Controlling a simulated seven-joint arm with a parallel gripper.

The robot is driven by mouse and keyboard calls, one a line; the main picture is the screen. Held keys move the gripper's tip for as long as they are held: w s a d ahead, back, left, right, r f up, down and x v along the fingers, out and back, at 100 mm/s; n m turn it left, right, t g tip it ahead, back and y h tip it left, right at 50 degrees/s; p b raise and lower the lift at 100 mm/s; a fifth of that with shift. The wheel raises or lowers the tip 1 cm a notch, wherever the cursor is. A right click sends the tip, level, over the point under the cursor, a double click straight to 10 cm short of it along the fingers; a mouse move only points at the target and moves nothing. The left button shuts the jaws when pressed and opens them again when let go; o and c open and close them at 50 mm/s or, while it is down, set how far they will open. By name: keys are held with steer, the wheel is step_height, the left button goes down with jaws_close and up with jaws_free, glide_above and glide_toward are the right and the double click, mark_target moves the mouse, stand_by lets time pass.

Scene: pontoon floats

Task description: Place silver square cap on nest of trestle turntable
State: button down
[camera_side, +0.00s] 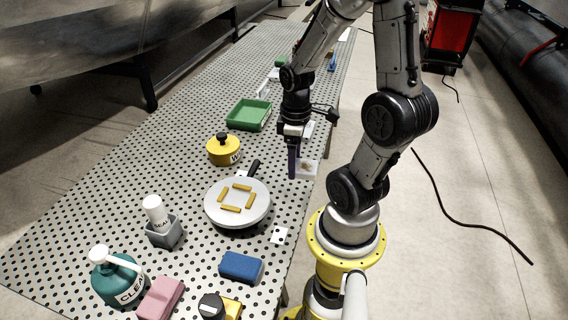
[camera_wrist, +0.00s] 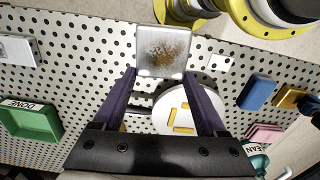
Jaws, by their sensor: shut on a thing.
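My gripper (camera_side: 293,172) is shut on the silver square cap (camera_side: 309,168), a flat square plate with a brownish speckled patch on its face. In the wrist view the cap (camera_wrist: 163,48) sits between the two purple fingertips (camera_wrist: 160,75). The gripper points down and holds the cap up and to the right of the trestle turntable (camera_side: 259,208), apart from it. The turntable is a white disc with a black handle; yellow bars (camera_side: 243,188) frame an empty square nest on top. In the wrist view the right finger hides part of the turntable (camera_wrist: 173,98).
A yellow lidded pot (camera_side: 223,152) and a green tray (camera_side: 248,116) stand beyond the turntable. Nearer are a grey holder (camera_side: 165,235) with a white bottle, a teal bottle (camera_side: 112,278), a pink block (camera_side: 160,298) and a blue block (camera_side: 241,267). A small white tag (camera_side: 279,235) lies by the bench edge.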

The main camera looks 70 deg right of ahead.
mark_target(312, 166)
steer(key=s+a+r, duration=0.2)
steer(key=s+a, duration=0.1)
steer(key=s+a+r, duration=0.1)
steer(key=s, duration=0.1)
steer(key=shift+s+a+r, duration=0.1)
steer(key=shift+s+a, duration=0.05)
steer(key=shift+a, duration=0.2)
